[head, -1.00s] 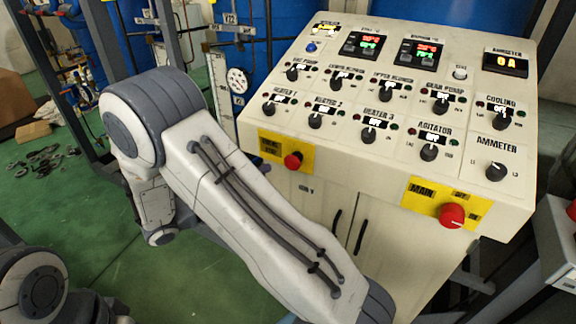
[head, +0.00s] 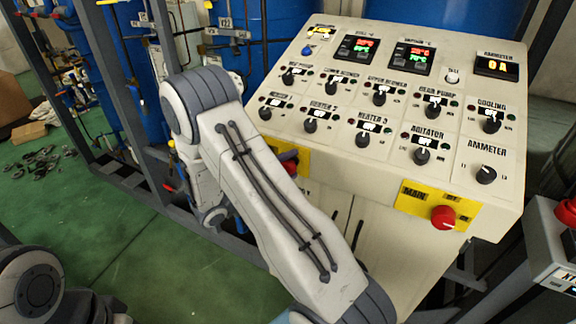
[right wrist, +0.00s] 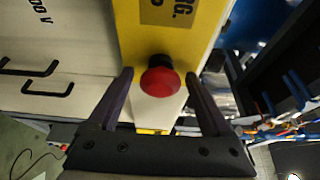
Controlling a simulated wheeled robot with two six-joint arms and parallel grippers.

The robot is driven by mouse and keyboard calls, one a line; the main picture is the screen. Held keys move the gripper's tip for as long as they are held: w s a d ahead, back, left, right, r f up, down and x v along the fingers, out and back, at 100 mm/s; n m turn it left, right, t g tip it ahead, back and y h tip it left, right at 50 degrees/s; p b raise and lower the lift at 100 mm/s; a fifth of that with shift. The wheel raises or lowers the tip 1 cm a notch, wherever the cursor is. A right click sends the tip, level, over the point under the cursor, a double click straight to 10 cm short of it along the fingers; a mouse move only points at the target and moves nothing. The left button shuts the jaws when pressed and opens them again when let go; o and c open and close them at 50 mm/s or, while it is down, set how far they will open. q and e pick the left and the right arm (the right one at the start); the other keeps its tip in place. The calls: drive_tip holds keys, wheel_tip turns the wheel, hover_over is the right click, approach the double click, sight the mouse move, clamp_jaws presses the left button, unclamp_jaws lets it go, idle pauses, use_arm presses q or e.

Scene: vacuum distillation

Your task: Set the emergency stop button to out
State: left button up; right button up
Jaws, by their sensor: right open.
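The red emergency stop button (head: 291,156) sits on a yellow plate (head: 303,160) at the left of the control panel's front face. In the head view my right arm partly covers it. In the right wrist view the red button (right wrist: 160,80) stands out from the yellow plate (right wrist: 190,40). My right gripper (right wrist: 159,75) is open, with one dark finger on each side of the button and visible gaps between. It is around the button, seemingly without touching it. In the head view the right fingers are hidden behind my arm. My left gripper is out of view.
The cream control panel (head: 385,185) carries several black knobs and displays. A red main switch (head: 443,217) on another yellow plate is at the right of the front face. Black cabinet handles (right wrist: 45,82) show left of the gripper. Metal framing (head: 165,40) and blue drums stand behind.

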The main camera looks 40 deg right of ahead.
drive_tip(key=shift+c, duration=0.3)
clamp_jaws()
drive_tip(key=shift+s+a+f+p, duration=0.1)
drive_tip(key=shift+s+a+p, duration=0.25)
drive_tip(key=shift+a+p, duration=0.4)
drive_tip(key=shift+o, duration=0.3)
unclamp_jaws()
drive_tip(key=shift+a, duration=0.1)
drive_tip(key=a+b, duration=0.2)
drive_tip(key=a, duration=0.8)
drive_tip(key=shift+a+b, duration=0.25)
drive_tip(key=shift+b, duration=0.15)
